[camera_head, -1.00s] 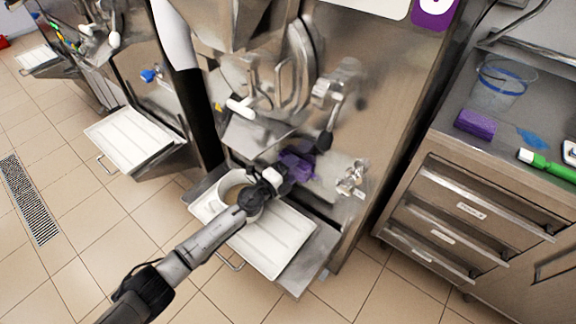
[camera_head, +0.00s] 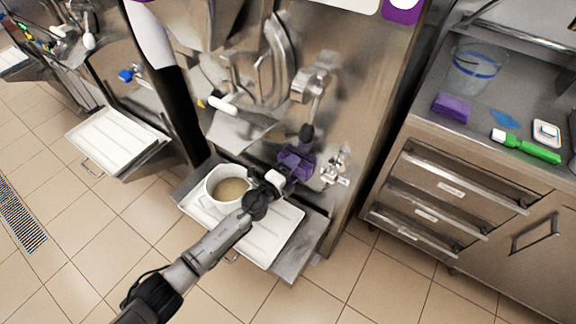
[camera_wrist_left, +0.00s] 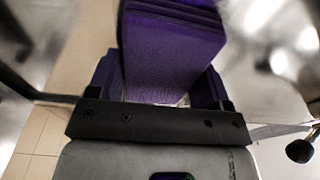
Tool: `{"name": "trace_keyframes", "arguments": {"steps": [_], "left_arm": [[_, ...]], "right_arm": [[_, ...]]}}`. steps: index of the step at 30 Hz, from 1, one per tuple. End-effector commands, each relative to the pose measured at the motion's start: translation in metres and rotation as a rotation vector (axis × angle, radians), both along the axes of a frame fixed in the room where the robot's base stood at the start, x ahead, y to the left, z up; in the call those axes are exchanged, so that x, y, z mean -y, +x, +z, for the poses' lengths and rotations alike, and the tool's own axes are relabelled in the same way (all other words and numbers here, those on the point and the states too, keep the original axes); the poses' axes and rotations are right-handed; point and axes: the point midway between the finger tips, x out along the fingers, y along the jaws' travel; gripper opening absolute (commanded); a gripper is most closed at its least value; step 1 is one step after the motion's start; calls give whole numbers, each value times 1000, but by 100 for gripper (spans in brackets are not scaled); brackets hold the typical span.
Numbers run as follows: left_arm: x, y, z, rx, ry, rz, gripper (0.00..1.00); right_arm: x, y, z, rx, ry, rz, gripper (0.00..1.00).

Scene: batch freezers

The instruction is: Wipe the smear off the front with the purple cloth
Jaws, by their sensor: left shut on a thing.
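The purple cloth (camera_head: 296,161) is in my left gripper (camera_head: 285,172), at the lower part of the steel machine front (camera_head: 345,90). In the left wrist view the folded cloth (camera_wrist_left: 172,55) fills the space between the jaws of the left gripper (camera_wrist_left: 165,95), which are shut on it. In the head view the cloth is at the front panel, between the black-knobbed lever and a metal fitting; I cannot tell whether it touches. I cannot make out the smear; the cloth and gripper may hide it. My right gripper is not in view.
The black-knobbed lever (camera_head: 306,132) and metal fitting (camera_head: 335,172) stick out close by. The right counter holds a purple sponge (camera_head: 452,107), green brush (camera_head: 527,147) and clear bucket (camera_head: 474,70).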

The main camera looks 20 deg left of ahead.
Motion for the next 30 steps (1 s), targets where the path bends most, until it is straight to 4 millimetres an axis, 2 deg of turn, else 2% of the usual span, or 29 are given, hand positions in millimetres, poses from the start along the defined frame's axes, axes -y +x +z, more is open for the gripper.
{"name": "trace_keyframes", "arguments": {"steps": [17,23,30], "left_arm": [[34,-10,1,0,-1,-2,54],[33,-11,0,1,0,-1,53],[21,-7,-1,1,0,0,53]], "right_arm": [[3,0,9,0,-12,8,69],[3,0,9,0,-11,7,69],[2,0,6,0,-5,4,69]]}}
